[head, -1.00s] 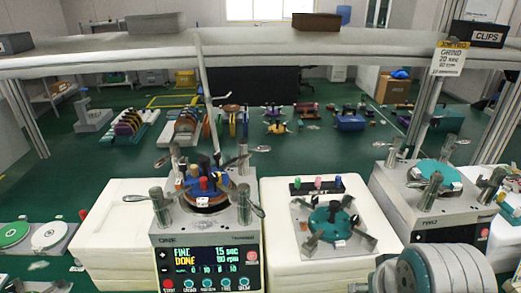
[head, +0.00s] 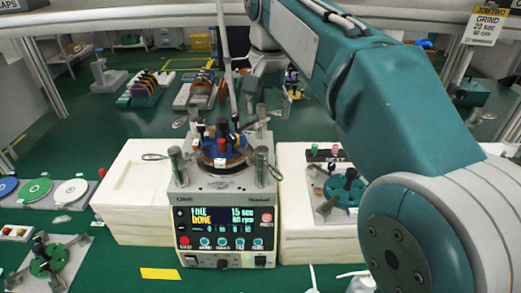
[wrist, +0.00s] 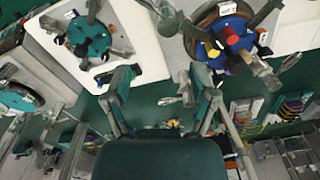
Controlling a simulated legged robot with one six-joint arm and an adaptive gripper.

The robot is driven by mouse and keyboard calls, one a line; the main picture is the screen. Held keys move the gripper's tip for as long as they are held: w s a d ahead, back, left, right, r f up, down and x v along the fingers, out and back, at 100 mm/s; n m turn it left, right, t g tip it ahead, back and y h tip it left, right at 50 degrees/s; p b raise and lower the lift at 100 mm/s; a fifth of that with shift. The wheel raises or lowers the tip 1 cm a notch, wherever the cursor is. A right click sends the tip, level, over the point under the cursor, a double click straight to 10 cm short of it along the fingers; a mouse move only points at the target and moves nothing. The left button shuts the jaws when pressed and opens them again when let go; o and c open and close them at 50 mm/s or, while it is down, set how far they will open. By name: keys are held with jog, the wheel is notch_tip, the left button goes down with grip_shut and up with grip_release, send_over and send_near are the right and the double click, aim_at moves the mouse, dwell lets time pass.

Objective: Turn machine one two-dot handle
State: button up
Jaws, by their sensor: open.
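Machine one (head: 222,215) stands left of the middle in the head view, its screen reading "FINE DONE 15 sec" with a speed in rpm. On top it carries a blue plate with coloured knobs (head: 221,146), metal posts, and levers such as the left lever (head: 155,157) and right lever (head: 275,172). In the wrist view the blue plate (wrist: 228,45) is at upper right, and a metal lever (wrist: 182,90) shows between the fingertips in the picture. I cannot make out dots on any handle. My gripper (wrist: 162,88) is open and empty; contact with the lever is unclear.
A white block with a teal fixture (head: 341,191) stands right of machine one, partly behind my arm. Coloured discs (head: 38,191) and a green-disc fixture (head: 48,262) lie at left. A shelf beam (head: 120,27) crosses above. A yellow marker (head: 160,274) lies in front.

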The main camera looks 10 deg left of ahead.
aim_at(262, 149)
jog(key=shift+w+a, duration=0.25)
jog(key=shift+a, duration=0.55)
notch_tip(262, 149, down, 11)
jog(key=shift+d+r, duration=0.1)
jog(key=shift+d, duration=0.05)
grip_shut()
